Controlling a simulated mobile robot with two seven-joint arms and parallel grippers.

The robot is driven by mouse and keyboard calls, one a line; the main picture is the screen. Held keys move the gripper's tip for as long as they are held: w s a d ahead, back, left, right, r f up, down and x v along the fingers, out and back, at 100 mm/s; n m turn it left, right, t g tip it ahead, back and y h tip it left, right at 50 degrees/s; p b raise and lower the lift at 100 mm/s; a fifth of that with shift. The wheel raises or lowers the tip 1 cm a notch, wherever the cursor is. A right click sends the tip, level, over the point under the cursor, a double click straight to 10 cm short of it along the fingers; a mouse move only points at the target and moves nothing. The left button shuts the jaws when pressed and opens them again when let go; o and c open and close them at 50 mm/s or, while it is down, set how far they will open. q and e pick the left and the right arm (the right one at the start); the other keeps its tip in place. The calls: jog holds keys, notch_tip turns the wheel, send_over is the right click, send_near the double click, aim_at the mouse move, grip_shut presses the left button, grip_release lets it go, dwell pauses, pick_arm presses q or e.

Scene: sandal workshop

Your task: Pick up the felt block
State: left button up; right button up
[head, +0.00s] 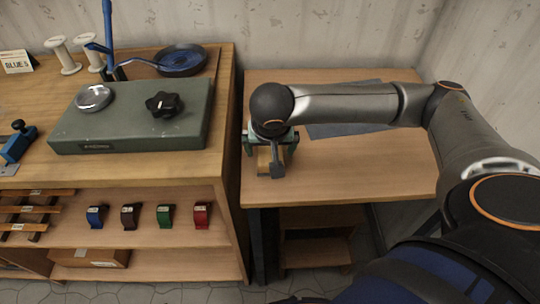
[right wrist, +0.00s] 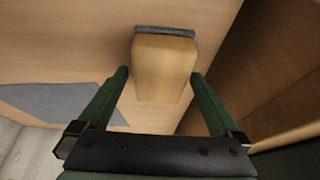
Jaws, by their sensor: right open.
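The felt block is a light wooden block (right wrist: 163,70) with a dark grey felt layer (right wrist: 165,32) along one end. It sits on the small wooden table at the right, near that table's left edge. In the head view the block (head: 264,160) is partly hidden under my right gripper (head: 270,148). In the right wrist view the green fingers of the right gripper (right wrist: 158,76) are open, one tip on each side of the block's near part, with small gaps visible. My left gripper is in neither view.
A grey sheet (head: 345,126) lies farther back on the small table (head: 385,165). The taller workbench (head: 222,110) stands close on the left, carrying a green-grey slab (head: 135,135), a dark pan (head: 182,60) and spools (head: 62,56). The small table's front right is clear.

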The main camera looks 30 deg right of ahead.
jog(key=shift+f+p, duration=0.3)
jog(key=shift+p, duration=0.1)
dwell(0.7)
jog(key=c, duration=1.3)
